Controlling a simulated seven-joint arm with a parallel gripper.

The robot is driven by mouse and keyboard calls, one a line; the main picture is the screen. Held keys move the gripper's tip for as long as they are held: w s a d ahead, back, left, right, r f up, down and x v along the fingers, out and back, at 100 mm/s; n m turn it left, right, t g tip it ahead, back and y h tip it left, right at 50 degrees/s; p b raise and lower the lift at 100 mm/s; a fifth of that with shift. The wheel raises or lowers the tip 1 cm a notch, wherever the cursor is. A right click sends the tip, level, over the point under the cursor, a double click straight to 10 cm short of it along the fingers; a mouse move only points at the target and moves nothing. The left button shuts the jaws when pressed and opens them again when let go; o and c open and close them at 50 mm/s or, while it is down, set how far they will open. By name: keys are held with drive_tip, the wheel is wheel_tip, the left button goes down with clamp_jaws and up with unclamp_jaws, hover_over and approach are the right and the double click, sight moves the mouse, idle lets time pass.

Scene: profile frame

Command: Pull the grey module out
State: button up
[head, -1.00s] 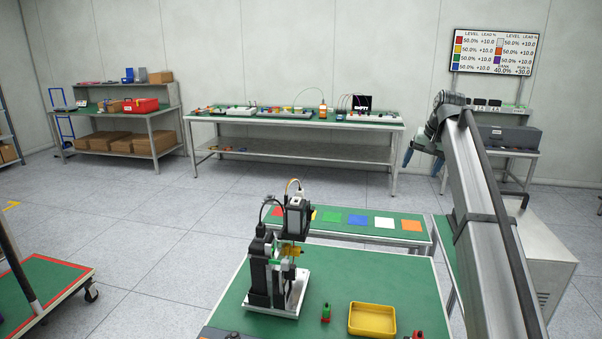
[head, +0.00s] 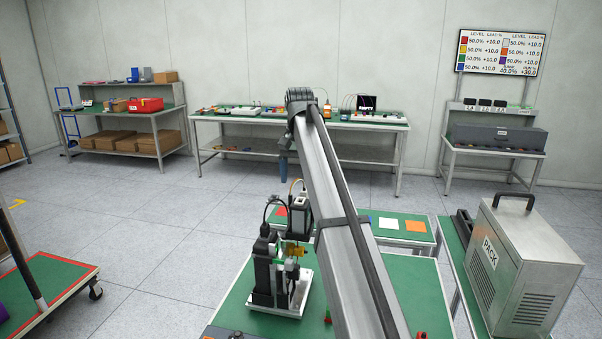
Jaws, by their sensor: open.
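A small device (head: 266,275) with black uprights stands on a white base plate on the near green table. A boxy grey and black module (head: 299,218) with a cable sits at its upper right; I cannot tell whether this is the task's grey module. My arm crosses the middle of the head view, rising from the lower right. Blue-grey parts hang from its far end and seem to be my gripper (head: 283,168). It is small and partly hidden by the arm, above and apart from the device. I see nothing held in it.
A grey PACK case (head: 520,268) stands on the right bench. My arm hides part of both tables. A red-edged cart (head: 45,290) is at left.

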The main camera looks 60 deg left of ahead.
sight(300, 215)
wheel_tip(300, 215, down, 13)
drive_tip(key=shift+f, duration=0.1)
idle(0.5)
drive_tip(key=shift+c, duration=0.5)
drive_tip(key=c, duration=1.1)
